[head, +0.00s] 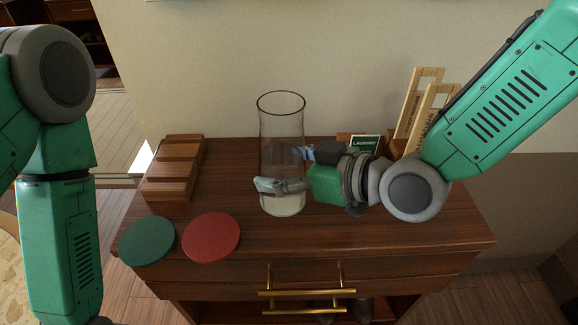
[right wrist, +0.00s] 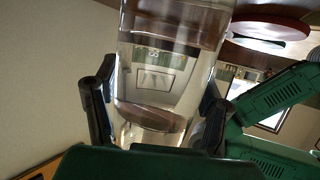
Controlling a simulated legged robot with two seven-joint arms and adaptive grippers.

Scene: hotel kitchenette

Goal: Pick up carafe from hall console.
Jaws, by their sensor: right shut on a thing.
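The carafe (head: 282,125) is a tall clear glass vessel with a dark rim and a pale bottom. It stands upright at the middle of the wooden hall console (head: 350,240); whether its base touches the top is hard to tell. My right gripper (head: 290,170) comes in from the right and is shut on the carafe's lower half. In the right wrist view, the glass (right wrist: 165,75) fills the space between the two dark fingers. My left arm hangs at the left of the head view; its gripper is out of the picture.
A green disc (head: 147,240) and a red disc (head: 211,237) lie at the front left. A slatted wooden rack (head: 174,168) stands behind them. A laundry sign (head: 364,144) and wooden hanger tags (head: 419,108) are at the back right, close to my right arm. A wall rises behind.

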